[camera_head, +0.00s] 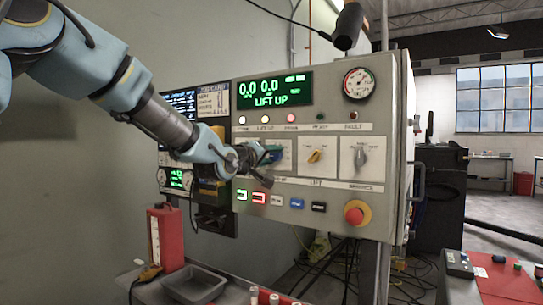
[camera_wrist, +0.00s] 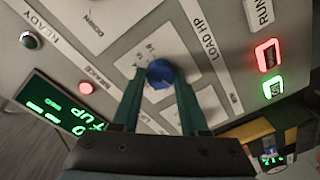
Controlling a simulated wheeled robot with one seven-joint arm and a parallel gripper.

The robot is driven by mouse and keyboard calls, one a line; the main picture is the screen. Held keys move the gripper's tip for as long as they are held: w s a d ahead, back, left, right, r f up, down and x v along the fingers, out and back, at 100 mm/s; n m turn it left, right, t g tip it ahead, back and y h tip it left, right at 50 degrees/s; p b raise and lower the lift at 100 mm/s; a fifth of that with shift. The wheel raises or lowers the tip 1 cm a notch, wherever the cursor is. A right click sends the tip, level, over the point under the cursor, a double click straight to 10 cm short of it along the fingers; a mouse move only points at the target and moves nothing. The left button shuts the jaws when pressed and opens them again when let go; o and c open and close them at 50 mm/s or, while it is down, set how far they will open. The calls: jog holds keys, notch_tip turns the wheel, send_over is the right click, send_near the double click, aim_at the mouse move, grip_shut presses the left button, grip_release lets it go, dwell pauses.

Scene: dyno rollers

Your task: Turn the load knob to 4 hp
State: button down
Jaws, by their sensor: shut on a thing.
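The load knob is a round blue knob (camera_wrist: 160,73) on a white plate beside the LOAD HP label (camera_wrist: 210,33) in the wrist view. My gripper (camera_wrist: 160,82) is shut on it, one green finger on each side. In the head view my gripper (camera_head: 257,157) reaches the panel from the left and covers most of the knob, with a little blue (camera_head: 272,154) showing. The scale marks on the plate are small and partly hidden, so I cannot tell the knob's setting. The green display (camera_head: 272,92) reads 0.0 0.0 and LIFT UP.
A yellow knob (camera_head: 315,156) and a grey knob (camera_head: 361,157) sit to the right on the panel. Below is a row of coloured push buttons (camera_head: 277,200). A red emergency stop (camera_head: 355,215) is at lower right. A red case (camera_head: 165,238) and grey tray (camera_head: 195,284) stand below.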

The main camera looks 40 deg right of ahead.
jog(key=shift+c, duration=2.2)
grip_release()
jog(key=b+v, duration=0.1)
jog(key=v, duration=0.9)
jog(key=shift+s+a, duration=0.15)
jog(key=shift+a, duration=0.2)
